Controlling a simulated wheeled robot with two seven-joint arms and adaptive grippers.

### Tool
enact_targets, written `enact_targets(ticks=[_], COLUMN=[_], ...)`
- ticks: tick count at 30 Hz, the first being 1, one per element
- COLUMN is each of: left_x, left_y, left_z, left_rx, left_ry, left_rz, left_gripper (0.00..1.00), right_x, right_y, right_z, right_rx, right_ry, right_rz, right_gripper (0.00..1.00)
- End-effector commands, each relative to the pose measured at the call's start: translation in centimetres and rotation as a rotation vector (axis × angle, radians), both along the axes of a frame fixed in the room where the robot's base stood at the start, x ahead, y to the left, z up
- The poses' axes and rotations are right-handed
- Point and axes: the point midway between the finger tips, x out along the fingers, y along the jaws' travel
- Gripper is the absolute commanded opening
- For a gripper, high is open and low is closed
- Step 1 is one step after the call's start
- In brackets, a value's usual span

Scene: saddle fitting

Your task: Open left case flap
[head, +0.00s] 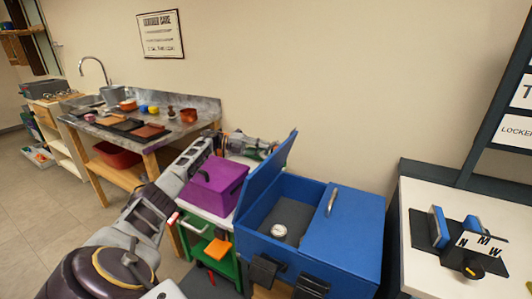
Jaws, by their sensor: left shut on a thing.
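The blue case (300,254) stands at lower centre. Its left flap (266,178) is raised and leans up steeply along the left side, so the left compartment is open from above. The right flap (345,222) lies closed, with a silver handle (332,201) on it. My left gripper (262,147) is at the far, outer side of the raised flap, near its upper edge. It is shut on the left flap, apparently at its handle, but the fingertips and that handle are partly hidden. My right gripper is not in view.
A round silver-white item (280,231) lies in the open compartment. A purple box (216,184) stands on a green cart (193,240) left of the case. A white table (420,275) with a dark fixture is at right. A workbench (145,135) stands at back left.

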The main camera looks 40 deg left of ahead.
Motion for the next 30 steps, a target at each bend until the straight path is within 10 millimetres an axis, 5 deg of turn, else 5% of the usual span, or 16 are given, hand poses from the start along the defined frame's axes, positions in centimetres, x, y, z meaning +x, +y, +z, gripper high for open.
enact_targets(ticks=[27,28,30], left_x=[-0.4,-0.4,-0.4], left_y=[1.5,1.5,1.5], left_z=[-0.3,-0.3,-0.3], left_rx=[-0.098,-0.098,-0.098], left_ry=[-0.022,-0.022,-0.022], left_rz=[0.001,0.001,0.001], left_gripper=[0.00,0.17,0.26], right_x=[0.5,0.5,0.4], right_y=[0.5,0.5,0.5], right_z=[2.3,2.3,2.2], right_rx=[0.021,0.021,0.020], right_ry=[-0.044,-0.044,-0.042], right_rz=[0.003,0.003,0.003], right_gripper=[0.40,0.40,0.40])
